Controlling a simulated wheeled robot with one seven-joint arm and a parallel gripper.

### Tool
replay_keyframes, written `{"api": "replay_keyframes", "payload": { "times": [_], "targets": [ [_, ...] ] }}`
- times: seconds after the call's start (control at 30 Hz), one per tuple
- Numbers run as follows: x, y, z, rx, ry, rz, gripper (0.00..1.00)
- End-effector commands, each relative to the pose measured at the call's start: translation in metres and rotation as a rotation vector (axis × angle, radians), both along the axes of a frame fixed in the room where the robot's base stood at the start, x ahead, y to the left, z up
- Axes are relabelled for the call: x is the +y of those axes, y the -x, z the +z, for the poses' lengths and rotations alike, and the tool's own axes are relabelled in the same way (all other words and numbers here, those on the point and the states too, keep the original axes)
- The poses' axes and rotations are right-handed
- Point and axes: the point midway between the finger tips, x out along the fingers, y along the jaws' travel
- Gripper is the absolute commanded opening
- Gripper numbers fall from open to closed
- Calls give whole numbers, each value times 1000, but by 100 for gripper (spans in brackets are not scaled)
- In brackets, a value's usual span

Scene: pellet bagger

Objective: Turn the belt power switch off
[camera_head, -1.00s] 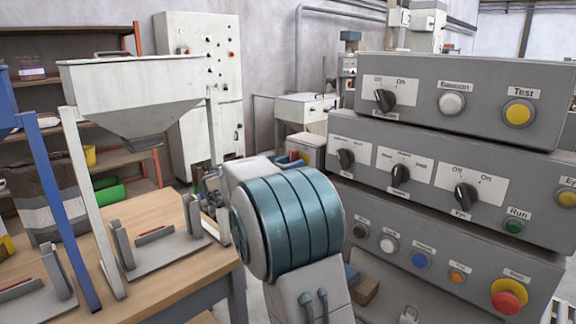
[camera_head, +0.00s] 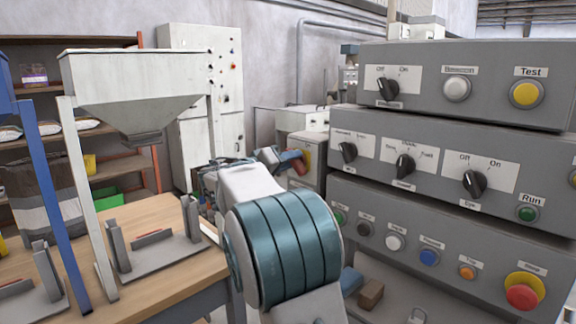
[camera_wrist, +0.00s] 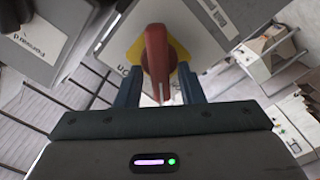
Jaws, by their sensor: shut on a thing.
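The belt power switch appears as a red handle (camera_wrist: 157,60) on a yellow plate (camera_wrist: 180,50), on a light box front in the wrist view. The handle's tip, with a pale line on it, points down in that picture. A label, apparently an upside-down "On", shows beside the left finger. My gripper (camera_wrist: 161,78) has one dark blue finger on each side of the handle and is shut on it. In the head view the red handle (camera_head: 295,163) and yellow plate (camera_head: 307,157) are small and partly hidden by my gripper.
Grey stacked control panels (camera_head: 470,150) with knobs and buttons stand close on the right. A wooden table (camera_head: 165,215) with a white hopper (camera_head: 140,85) is on the left. A tall white cabinet (camera_head: 190,100) stands behind. A "Forward" label shows at the wrist view's upper left.

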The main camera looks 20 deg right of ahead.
Motion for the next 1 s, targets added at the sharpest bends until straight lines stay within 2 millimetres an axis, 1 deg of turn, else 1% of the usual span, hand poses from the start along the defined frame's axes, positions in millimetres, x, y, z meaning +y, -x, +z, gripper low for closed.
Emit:
{"api": "replay_keyframes", "payload": {
  "times": [0.3,0.6,0.8,1.0],
  "targets": [
    [0,-1,-3,285,101,-2,12],
    [1,-2,-4,515,184,-2,12],
    [0,-2,-5,620,222,-2,12],
    [0,-1,-7,680,244,-2,12]
  ]
}}
